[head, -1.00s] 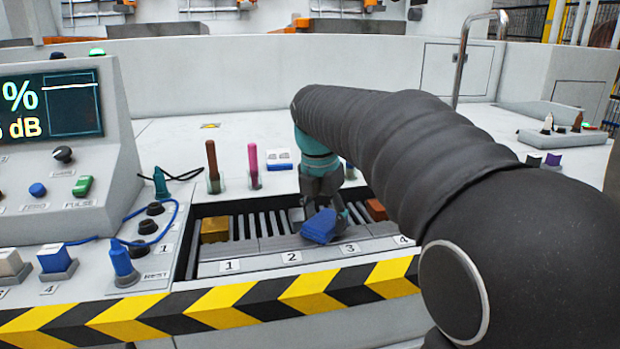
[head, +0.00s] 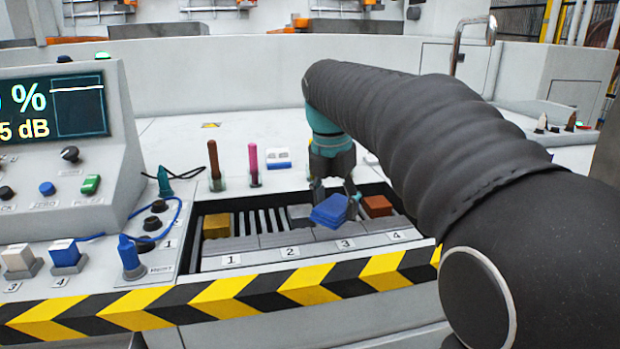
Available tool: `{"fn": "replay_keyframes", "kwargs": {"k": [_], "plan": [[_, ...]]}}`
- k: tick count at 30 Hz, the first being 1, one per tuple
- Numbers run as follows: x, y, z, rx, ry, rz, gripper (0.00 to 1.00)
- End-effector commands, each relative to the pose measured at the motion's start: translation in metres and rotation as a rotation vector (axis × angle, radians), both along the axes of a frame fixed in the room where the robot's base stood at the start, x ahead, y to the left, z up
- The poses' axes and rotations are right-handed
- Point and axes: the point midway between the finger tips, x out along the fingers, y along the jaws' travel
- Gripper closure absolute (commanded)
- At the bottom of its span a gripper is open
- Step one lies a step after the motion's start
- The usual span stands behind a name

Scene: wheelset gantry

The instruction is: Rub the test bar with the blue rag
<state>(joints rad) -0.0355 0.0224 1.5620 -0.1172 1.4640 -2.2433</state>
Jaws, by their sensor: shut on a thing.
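My gripper (head: 336,194) points down over the numbered tray and is shut on a blue rag (head: 328,212), a small folded pad. The rag is over the tray near labels 2 and 3; whether it touches the grey metal below I cannot tell. A flat grey bar (head: 262,240) runs along the tray's front behind the number labels, split by thin seams; it looks like the test bar, but I cannot be sure. The rag and fingers hide part of the tray behind them.
In the tray are a gold block (head: 216,225), a grey block (head: 299,212) and a copper block (head: 377,205). Upright brown (head: 213,158) and pink (head: 254,160) handles stand behind. A console with a screen (head: 55,107) is at left. A striped edge (head: 225,301) runs in front.

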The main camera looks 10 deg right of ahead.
Motion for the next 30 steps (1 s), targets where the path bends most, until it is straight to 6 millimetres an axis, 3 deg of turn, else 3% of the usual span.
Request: {"fn": "replay_keyframes", "kwargs": {"k": [12,30], "plan": [[0.000,-0.001,0.032,0.000,0.000,-0.002,0.69],[0.000,-0.001,0.033,0.000,0.000,-0.002,0.69]]}}
